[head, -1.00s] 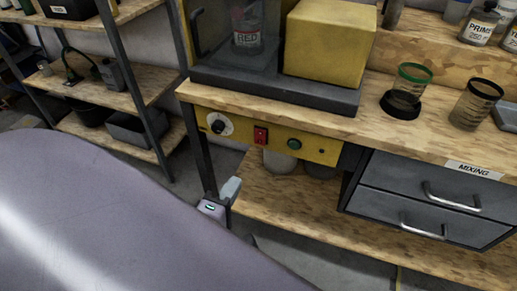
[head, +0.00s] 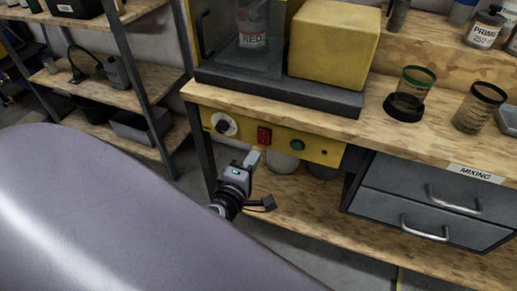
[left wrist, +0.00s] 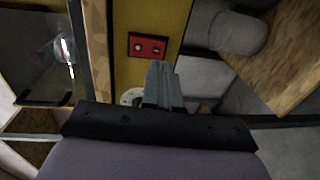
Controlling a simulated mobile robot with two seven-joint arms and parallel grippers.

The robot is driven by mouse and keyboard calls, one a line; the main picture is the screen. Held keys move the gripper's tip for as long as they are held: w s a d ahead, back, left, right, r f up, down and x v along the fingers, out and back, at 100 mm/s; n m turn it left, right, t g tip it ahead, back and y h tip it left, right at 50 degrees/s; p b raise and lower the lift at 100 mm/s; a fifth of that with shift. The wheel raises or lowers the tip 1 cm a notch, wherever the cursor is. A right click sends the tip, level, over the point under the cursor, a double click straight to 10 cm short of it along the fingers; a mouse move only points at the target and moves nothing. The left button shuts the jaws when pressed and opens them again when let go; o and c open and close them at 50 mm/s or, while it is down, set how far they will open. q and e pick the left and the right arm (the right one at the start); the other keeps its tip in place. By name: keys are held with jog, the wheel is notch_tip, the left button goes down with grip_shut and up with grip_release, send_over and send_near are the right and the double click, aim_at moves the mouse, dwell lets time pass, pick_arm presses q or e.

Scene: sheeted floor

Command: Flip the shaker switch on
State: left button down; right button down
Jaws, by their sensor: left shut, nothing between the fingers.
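The shaker's red switch (head: 264,137) sits on the yellow control panel (head: 316,148) under the bench top, between a round dial (head: 223,125) and a green button (head: 297,145). In the left wrist view the red switch (left wrist: 147,45) lies just beyond the fingertips. My left gripper (head: 256,154) is shut and empty, its tips just below the switch; I cannot tell whether they touch the panel. In the left wrist view its closed fingers (left wrist: 160,70) point up toward the switch. The shaker holds a bottle labelled RED (head: 252,25) behind a clear door. My right gripper is not in view.
The wooden bench top (head: 405,135) overhangs the panel. Grey drawers (head: 425,205) marked MIXING stand to the right. A table leg (head: 201,150) is left of the panel. Cups (head: 478,107) stand on the bench. A lower wooden shelf (head: 290,215) lies below.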

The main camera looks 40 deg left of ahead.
aim_at(263, 144)
pick_arm(q)
jog(key=shift+x, duration=2.2)
jog(key=shift+w, duration=0.2)
jog(key=shift+f, duration=0.1)
